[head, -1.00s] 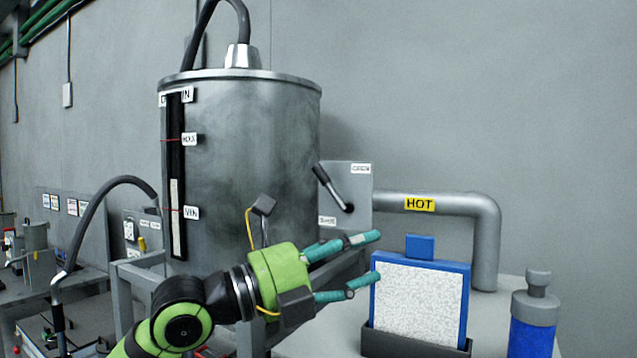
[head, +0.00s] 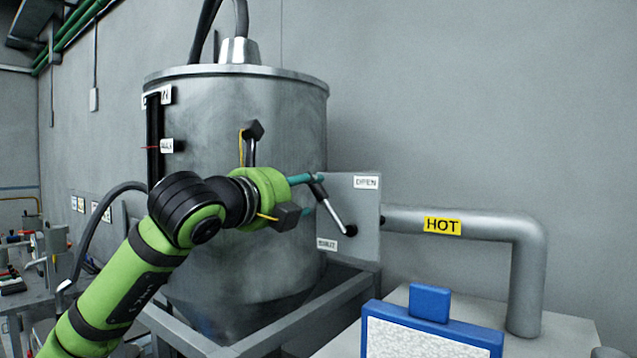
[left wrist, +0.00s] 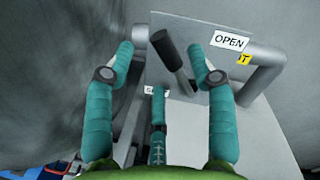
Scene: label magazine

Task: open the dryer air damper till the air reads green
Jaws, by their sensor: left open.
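The damper lever (head: 334,212) has a dark grip and a silver shaft. It pivots on a grey plate (head: 362,205) on the drum's right side and tilts up to the left. The OPEN label (head: 367,182) is at the plate's upper right, another label (head: 327,244) at its lower left. My left gripper (head: 312,194) is open at the lever's grip. In the left wrist view the lever (left wrist: 173,50) stands between the spread teal fingers of my gripper (left wrist: 162,62), with a visible gap on both sides. No air reading shows. My right gripper is out of view.
The large metal drum (head: 275,120) stands left of the plate on a grey frame (head: 300,315). A pipe marked HOT (head: 490,222) runs right from the plate. A blue-framed filter panel (head: 430,302) stands low in front. The wall side above the pipe is clear.

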